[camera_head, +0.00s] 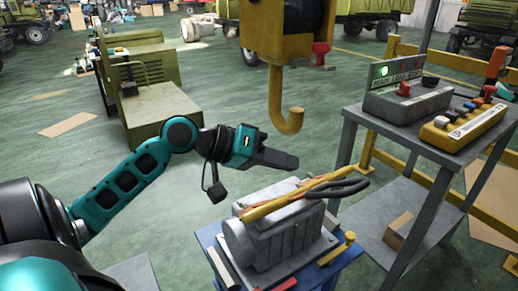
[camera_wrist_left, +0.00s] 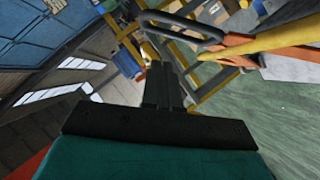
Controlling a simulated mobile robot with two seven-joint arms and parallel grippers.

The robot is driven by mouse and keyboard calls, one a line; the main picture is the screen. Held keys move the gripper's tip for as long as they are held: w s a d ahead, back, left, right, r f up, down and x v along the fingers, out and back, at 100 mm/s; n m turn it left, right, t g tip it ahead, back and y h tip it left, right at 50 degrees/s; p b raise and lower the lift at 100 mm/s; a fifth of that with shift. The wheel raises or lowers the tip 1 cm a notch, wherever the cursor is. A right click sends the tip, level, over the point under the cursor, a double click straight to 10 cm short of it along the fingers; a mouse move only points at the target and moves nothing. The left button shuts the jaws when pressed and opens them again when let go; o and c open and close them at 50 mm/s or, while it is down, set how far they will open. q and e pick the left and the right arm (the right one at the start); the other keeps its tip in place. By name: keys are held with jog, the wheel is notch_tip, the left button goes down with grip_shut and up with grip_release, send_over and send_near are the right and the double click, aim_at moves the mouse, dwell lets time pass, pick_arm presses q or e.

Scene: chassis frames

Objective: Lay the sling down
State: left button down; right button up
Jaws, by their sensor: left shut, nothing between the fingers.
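The sling (camera_head: 280,203), yellow and orange with a dark loop at its right end, lies across the top of a grey metal housing (camera_head: 275,240). The dark loop sticks out past the housing's right edge. My left gripper (camera_head: 290,160) is shut and empty, held above and behind the sling, apart from it. In the left wrist view, its closed fingers (camera_wrist_left: 160,75) point to the dark loop's side, and the sling (camera_wrist_left: 275,42) shows at upper right. A yellow crane hook (camera_head: 289,122) hangs empty above the housing. My right gripper is not in view.
The housing sits on a blue stand (camera_head: 212,240) with small tools around it. A grey table (camera_head: 358,112) at right carries a control box (camera_head: 405,100) and a yellow button pendant (camera_head: 462,127). Yellow railing stands behind it. Open green floor lies to the left.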

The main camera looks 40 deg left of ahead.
pick_arm(q)
jog(key=shift+v, duration=2.3)
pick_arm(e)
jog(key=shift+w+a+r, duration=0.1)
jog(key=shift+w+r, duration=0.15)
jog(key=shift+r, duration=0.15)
pick_arm(q)
jog(key=shift+d, duration=0.1)
jog(key=s+d+f+m+g+y, duration=0.1)
jog(key=s+d+f+g+y, duration=0.15)
jog(key=s+f, duration=0.4)
jog(key=s+d+f+m+g+y, duration=0.1)
jog(key=s+d+f+g+y, duration=0.2)
jog(key=f, duration=0.6)
jog(key=s+d+f+m+g+y, duration=0.1)
jog(key=s+d+f+m+y, duration=0.15)
jog(key=s+d+f, duration=0.4)
jog(key=w+d+f+t+h+p, duration=0.1)
jog(key=w+f+t+p, duration=0.4)
jog(key=w+t, duration=0.2)
jog(key=shift+w+f+p, duration=0.2)
jog(key=shift+w+p, duration=0.15)
jog(key=shift+w, duration=0.35)
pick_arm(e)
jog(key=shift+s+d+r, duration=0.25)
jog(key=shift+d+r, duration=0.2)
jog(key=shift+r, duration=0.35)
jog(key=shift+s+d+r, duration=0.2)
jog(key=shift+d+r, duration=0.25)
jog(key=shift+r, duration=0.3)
